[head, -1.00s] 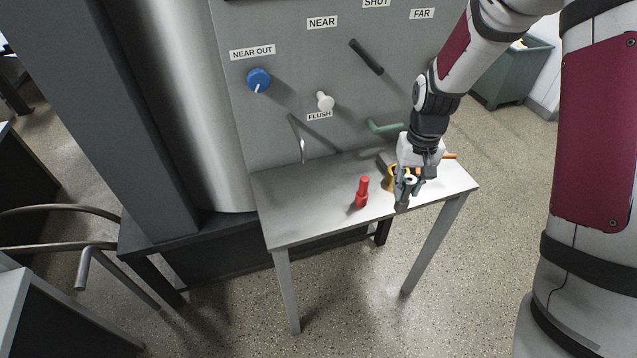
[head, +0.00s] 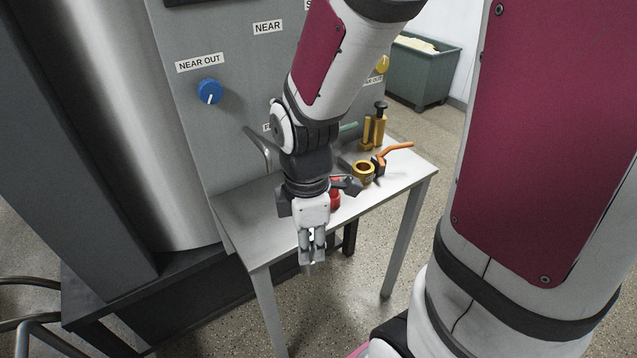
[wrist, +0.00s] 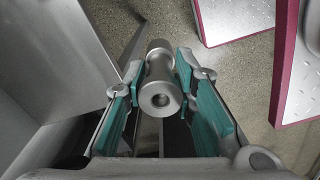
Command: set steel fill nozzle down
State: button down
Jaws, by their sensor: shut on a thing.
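The steel fill nozzle (wrist: 159,84) is a grey cylinder with a narrower waist and a round hole in its near end. It sits between the teal pads of my gripper (wrist: 162,70), which is shut on it. In the head view my gripper (head: 312,250) points down, and its fingertips appear past the front edge of the grey table (head: 245,215). The nozzle is small there, and mostly hidden by the fingers. In the wrist view floor shows beyond the nozzle. I see no contact between nozzle and tabletop.
A red piece (head: 335,199) stands on the table, partly hidden behind my gripper. A brass ring (head: 363,173), an orange-handled part (head: 397,148) and a brass piece with a black knob (head: 374,130) are at the right. The tabletop's left part is bare.

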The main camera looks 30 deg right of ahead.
jog(key=shift+s+f, duration=0.1)
jog(key=shift+s, duration=0.1)
jog(key=shift+w+a+f+b, duration=0.3)
jog(key=shift+w+f, duration=0.5)
jog(key=shift+w, duration=1.85)
jog(key=shift+w+a+f+b, duration=0.15)
jog(key=shift+w+a+f, duration=0.5)
jog(key=shift+w, duration=1.95)
jog(key=shift+w+a+f+b, duration=0.2)
jog(key=shift+w+f, duration=0.8)
jog(key=shift+w, duration=1.65)
jog(key=shift+f, duration=0.2)
jog(key=c, duration=1.3)
grip_release()
